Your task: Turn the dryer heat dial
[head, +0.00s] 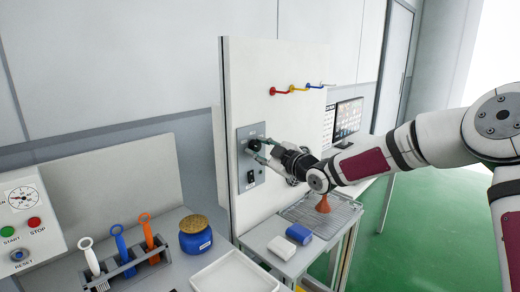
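A grey control plate (247,179) is fixed to the white upright panel. It carries a dark round dial (252,146) in its upper part and a black rocker switch (250,177) below. My gripper (260,148) reaches in from the right at the height of the dial. Its two fingers are spread, one higher and one lower, with their tips close to the dial's right side. I cannot tell whether they touch it. The dial's marking and the angle it points to are too small to read.
Red, yellow and blue hooks (291,88) stick out above my gripper. Below are a wire rack (340,212) with an orange cone-shaped thing, and blue and white blocks (299,234). At left are a tool holder (127,264), a blue jar (196,240) and a white tray (235,275).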

